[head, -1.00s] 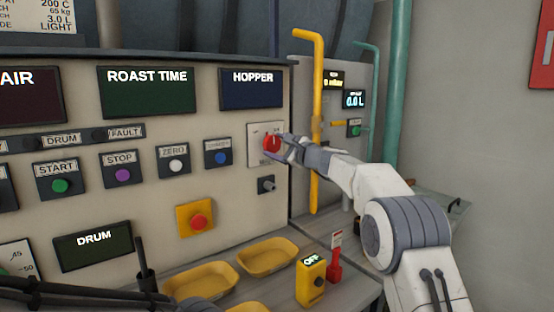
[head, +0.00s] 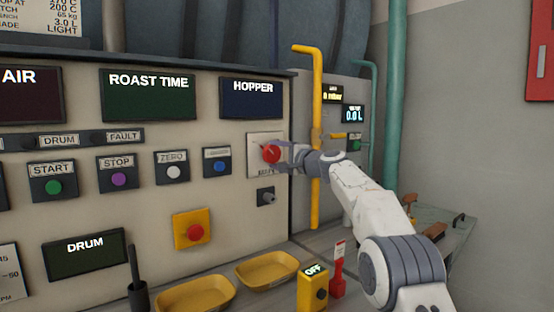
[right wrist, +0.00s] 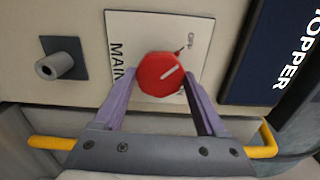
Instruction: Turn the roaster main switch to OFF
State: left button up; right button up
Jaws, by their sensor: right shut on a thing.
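The roaster main switch is a red round knob (head: 271,154) on a white plate (head: 256,142) below the HOPPER display. The plate's lower lettering is partly covered. My left gripper is out of view.
A small grey knob (head: 266,197) sits below the switch. A yellow pipe (head: 317,130) stands just right of the panel. Yellow trays (head: 267,270), a yellow OFF box (head: 312,289) and a red tagged piece (head: 337,278) are on the ledge below.

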dwell(0.6)
jog(key=o, duration=1.3)
jog(key=shift+s+d+b, duration=0.1)
jog(key=shift+s+b, duration=0.05)
jog(key=shift+b, duration=0.15)
jog(key=b+v, duration=0.7)
jog(key=v, duration=0.3)
